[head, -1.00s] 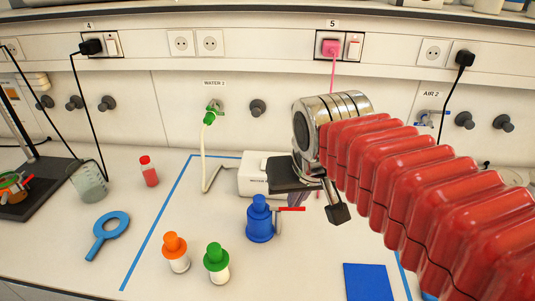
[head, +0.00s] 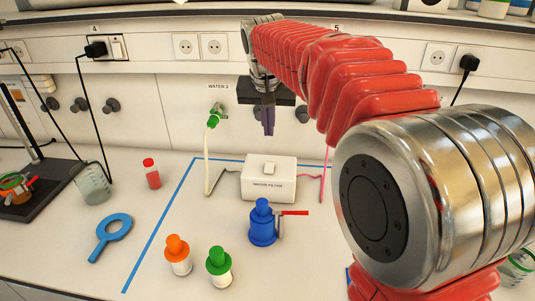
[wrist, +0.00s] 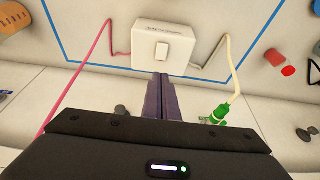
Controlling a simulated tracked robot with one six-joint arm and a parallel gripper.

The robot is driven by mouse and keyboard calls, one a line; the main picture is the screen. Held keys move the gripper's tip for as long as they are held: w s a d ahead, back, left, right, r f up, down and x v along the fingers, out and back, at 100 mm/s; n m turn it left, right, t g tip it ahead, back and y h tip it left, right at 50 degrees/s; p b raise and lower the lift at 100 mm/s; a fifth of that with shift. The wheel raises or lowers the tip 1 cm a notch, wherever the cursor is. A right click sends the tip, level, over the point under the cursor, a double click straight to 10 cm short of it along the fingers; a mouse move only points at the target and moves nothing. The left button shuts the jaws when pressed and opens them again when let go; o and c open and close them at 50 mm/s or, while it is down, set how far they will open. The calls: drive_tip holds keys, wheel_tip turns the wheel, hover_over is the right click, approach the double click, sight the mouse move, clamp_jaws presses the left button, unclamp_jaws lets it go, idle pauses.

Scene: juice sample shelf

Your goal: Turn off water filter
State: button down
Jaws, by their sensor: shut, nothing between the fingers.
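The water filter (head: 268,180) is a white box with a rocker switch (head: 269,168) on top, standing on the bench inside the blue tape outline. A pale hose runs from its left side to the green water tap (head: 214,112), and a pink cord leaves its right side. In the wrist view the filter (wrist: 176,60) and its switch (wrist: 162,50) lie just beyond my fingertips. My gripper (head: 268,132) is shut and empty, pointing down above and behind the box, apart from it. The purple fingers (wrist: 161,76) are together. Whether the switch is on or off cannot be told.
A blue bottle (head: 262,227) with a red lever stands in front of the filter. Orange-capped (head: 178,257) and green-capped (head: 218,267) bottles stand nearer. The wall with sockets is close behind my gripper.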

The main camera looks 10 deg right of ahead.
sight(268, 164)
drive_tip(key=shift+w, duration=0.45)
drive_tip(key=shift+f, duration=0.15)
drive_tip(key=x, duration=1.3)
drive_tip(key=shift+s+a+f, duration=0.1)
drive_tip(key=shift+s+f, duration=0.15)
drive_tip(key=shift+f, duration=0.25)
drive_tip(key=shift+a, duration=0.15)
